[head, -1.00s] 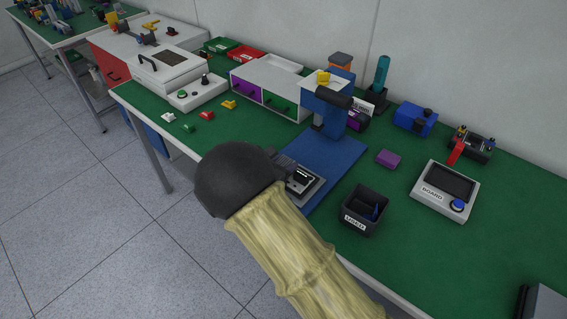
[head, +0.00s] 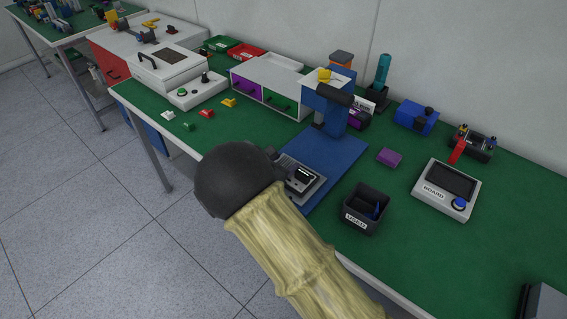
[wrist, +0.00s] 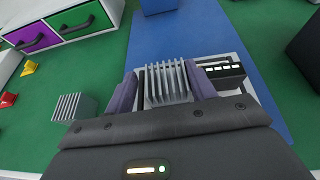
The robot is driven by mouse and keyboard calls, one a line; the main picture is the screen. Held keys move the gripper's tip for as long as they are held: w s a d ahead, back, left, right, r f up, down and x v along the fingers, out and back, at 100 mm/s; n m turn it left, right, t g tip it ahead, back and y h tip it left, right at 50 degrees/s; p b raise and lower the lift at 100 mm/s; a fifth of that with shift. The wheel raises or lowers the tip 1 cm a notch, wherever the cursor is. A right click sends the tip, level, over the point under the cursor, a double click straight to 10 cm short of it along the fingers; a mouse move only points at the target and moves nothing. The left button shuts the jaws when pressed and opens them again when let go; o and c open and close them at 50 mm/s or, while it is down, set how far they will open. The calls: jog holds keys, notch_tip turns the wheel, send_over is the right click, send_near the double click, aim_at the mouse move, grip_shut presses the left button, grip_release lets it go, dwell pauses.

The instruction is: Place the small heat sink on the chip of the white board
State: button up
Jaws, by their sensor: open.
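A light grey finned heat sink (wrist: 168,88) sits between the two purple fingers of my gripper (wrist: 162,76) in the wrist view. It appears to rest on the white board (wrist: 262,90), but its underside and the chip are hidden. My gripper is open, with one finger on each side of the heat sink. A second, grey finned heat sink (wrist: 73,106) stands on the green top to the left.
A blue press (head: 335,120) rises behind the board. A black bin labelled USED (head: 362,222) stands to its right. A drawer unit (head: 262,92) with purple and green fronts is behind left. Small coloured clips (head: 207,114) lie near the table's left edge.

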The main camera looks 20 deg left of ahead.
jog(key=shift+s+d+f, duration=0.15)
jog(key=shift+d+f, duration=0.1)
jog(key=shift+d, duration=0.05)
jog(key=v, duration=1.7)
jog(key=shift+a+r, duration=0.25)
jog(key=shift+a, duration=0.15)
